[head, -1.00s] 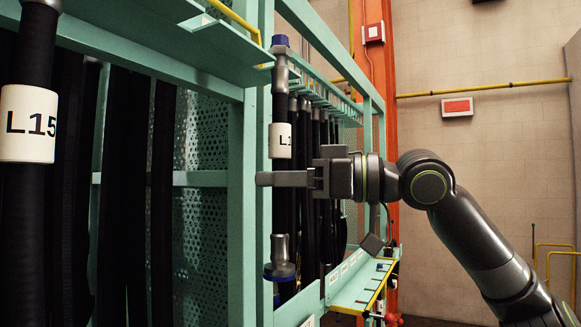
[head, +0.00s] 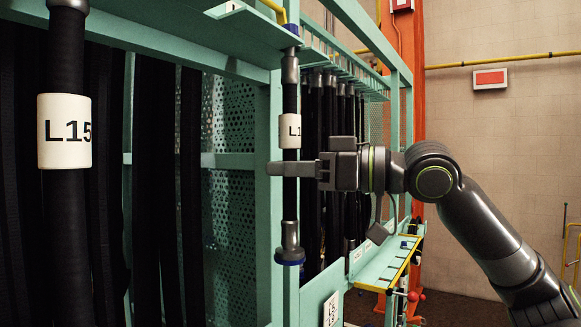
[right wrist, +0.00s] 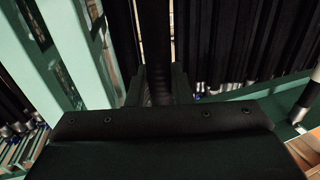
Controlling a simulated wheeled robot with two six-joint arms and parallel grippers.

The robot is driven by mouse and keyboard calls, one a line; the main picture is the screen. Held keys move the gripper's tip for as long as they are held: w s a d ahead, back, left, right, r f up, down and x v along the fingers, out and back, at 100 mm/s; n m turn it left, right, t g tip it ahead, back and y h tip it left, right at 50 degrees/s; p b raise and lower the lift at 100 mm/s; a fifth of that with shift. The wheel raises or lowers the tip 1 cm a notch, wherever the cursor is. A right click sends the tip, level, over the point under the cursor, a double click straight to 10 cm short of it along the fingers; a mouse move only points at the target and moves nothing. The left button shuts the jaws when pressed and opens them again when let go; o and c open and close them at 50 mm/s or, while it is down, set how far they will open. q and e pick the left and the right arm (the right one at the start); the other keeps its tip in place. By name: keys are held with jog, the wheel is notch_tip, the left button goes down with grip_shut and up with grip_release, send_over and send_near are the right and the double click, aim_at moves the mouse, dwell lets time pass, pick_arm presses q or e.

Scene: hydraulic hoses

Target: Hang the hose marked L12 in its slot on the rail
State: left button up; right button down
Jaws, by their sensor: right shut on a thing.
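A black hose (head: 290,205) with grey end fittings, a blue cap on top and a blue ring below stands upright in the head view. My right gripper (head: 290,168) is shut on this hose just below the label. In the right wrist view the hose (right wrist: 155,45) runs between the fingers (right wrist: 158,88). Its top is beside the front edge of the teal rail (head: 245,38); I cannot tell whether it sits in a slot. My left gripper is not in view.
A hose marked L15 (head: 64,220) hangs close at the left. Several black hoses (head: 335,150) hang behind the held one. A teal post (head: 275,220) stands just left of it. A teal tray with a yellow edge (head: 385,265) juts out below right.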

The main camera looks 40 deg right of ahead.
jog(key=c, duration=1.2)
grip_release()
jog(key=shift+c, duration=0.2)
jog(key=shift+s+d+f+b, duration=0.2)
jog(key=shift+s+d+b, duration=0.1)
jog(key=shift+b, duration=0.3)
jog(key=b+v, duration=1.2)
jog(key=v, duration=0.4)
jog(key=shift+s+d+r, duration=0.2)
jog(key=shift+s, duration=0.05)
